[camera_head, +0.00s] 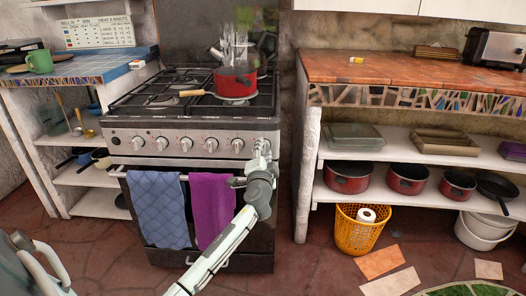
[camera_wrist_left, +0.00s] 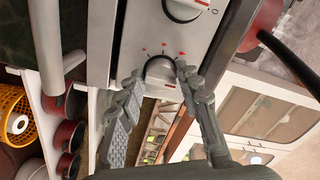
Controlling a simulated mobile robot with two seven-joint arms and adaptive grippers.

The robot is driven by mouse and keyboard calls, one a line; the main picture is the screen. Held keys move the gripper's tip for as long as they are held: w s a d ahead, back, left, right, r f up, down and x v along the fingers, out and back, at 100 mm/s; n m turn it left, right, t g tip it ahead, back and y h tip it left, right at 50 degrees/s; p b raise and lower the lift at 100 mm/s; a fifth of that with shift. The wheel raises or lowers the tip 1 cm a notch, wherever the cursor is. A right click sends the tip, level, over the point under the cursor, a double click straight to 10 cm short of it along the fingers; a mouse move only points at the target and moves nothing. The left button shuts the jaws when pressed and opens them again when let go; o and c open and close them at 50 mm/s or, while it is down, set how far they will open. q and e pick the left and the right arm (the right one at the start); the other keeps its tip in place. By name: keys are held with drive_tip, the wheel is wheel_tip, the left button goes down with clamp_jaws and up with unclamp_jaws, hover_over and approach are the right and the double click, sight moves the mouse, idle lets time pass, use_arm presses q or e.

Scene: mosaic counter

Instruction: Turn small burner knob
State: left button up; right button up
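The stove (camera_head: 190,125) has a front panel with several round knobs in a row. My left gripper (camera_head: 262,148) is at the right end of this panel and hides what is behind it in the head view. In the left wrist view, a dark-rimmed knob (camera_wrist_left: 160,68) with red marks around it lies between the fingertips of my left gripper (camera_wrist_left: 159,80). The fingers stand apart on either side of it; firm contact cannot be made out. A neighbouring knob (camera_wrist_left: 182,8) is beyond it. My right gripper is not in view.
A red pot (camera_head: 235,82) with a wooden handle stands on the stove top. A blue towel (camera_head: 158,210) and a purple towel (camera_head: 212,205) hang on the oven rail below the panel. A shelf with red pans (camera_head: 348,177) and a yellow basket (camera_head: 358,234) are to the right.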

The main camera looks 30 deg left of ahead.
use_arm(q)
drive_tip(key=shift+o, duration=1.4)
drive_tip(key=v, duration=1.2)
drive_tip(key=shift+f, duration=0.1)
